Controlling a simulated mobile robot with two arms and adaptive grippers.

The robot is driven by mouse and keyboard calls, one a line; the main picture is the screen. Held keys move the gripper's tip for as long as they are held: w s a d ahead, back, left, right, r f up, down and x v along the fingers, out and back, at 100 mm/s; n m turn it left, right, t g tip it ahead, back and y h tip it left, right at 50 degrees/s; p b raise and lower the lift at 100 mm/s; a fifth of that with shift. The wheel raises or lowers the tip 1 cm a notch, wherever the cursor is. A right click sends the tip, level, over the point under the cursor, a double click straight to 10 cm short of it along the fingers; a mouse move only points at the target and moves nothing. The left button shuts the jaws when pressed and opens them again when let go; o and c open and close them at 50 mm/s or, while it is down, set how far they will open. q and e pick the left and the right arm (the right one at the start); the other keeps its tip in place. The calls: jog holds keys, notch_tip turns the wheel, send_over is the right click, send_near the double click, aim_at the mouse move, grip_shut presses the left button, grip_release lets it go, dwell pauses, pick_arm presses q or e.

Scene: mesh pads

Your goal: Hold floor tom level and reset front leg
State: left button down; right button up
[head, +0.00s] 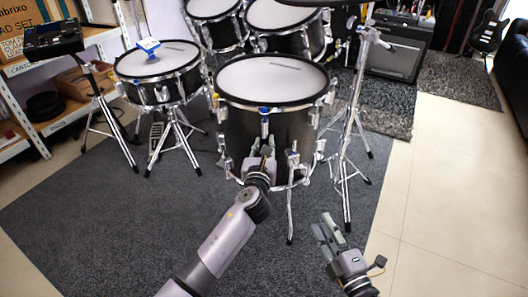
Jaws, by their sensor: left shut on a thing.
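The floor tom (273,83) is a black drum with a white head and chrome hardware, standing in the middle of the head view and looking roughly level. A chrome front leg (290,205) runs from a bracket on its lower front down to the carpet. My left gripper (262,158) is at the tom's lower front, just left of that leg, below a blue-marked fitting (264,110). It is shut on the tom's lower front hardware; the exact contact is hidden. My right gripper (324,224) is open and empty, low and right of the front leg, apart from the tom.
A snare drum (158,62) with a blue-and-white item on it stands left. A chrome stand (347,150) stands close right of the tom. More drums (285,14) are behind. An amplifier (394,58) stands back right. Dark carpet (110,220) in front is clear.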

pick_arm(q)
jog(key=shift+w+r, duration=0.25)
jog(key=shift+r, duration=0.1)
pick_arm(e)
jog(key=shift+c, duration=0.4)
jog(key=shift+w, duration=0.15)
jog(key=shift+c, duration=0.6)
jog(key=shift+g, duration=0.3)
jog(key=shift+d+r+x, duration=0.15)
jog(key=shift+r+x, duration=0.4)
jog(key=shift+x, duration=2.5)
jog(key=shift+d+r+x, duration=0.15)
jog(key=shift+r+x, duration=0.4)
jog(key=shift+x, duration=2.45)
jog(key=shift+d+r+x, duration=0.15)
jog(key=shift+r+x, duration=0.4)
jog(key=shift+x, duration=2.5)
